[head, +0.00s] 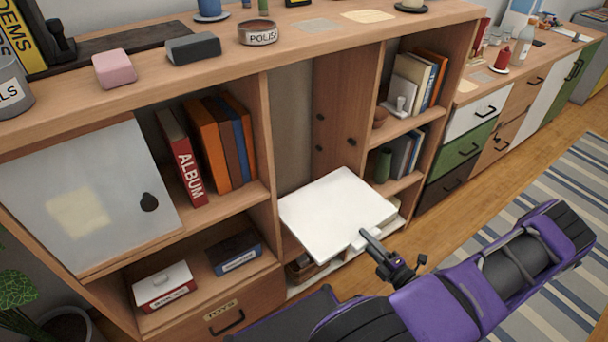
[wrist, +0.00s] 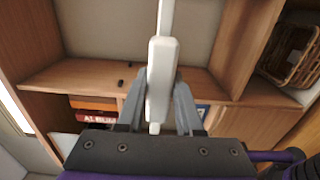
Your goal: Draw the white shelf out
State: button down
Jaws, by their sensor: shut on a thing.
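The white shelf (head: 325,208) is a flat square board in the tall middle compartment of the wooden cabinet. It looks level and its front part sticks out past the cabinet front. A small white handle (head: 357,243) stands at its front edge. My gripper (head: 368,240) is shut on this handle. In the wrist view my gripper (wrist: 158,108) has one finger on each side of the white handle (wrist: 162,65), and the shelf (wrist: 166,14) shows edge-on as a thin strip. The shelf's rear edge and its supports cannot be made out.
A white door panel (head: 85,195) is at the left of the cabinet. Books, among them a red album (head: 182,160), fill side compartments. A wicker basket (wrist: 289,55) shows in the wrist view. Wooden floor and a striped rug (head: 560,190) lie at the right.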

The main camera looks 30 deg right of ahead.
jog(key=s+b, duration=0.1)
jog(key=s, duration=1)
jog(key=shift+s+d, duration=0.15)
jog(key=shift+d, duration=0.3)
dwell(0.4)
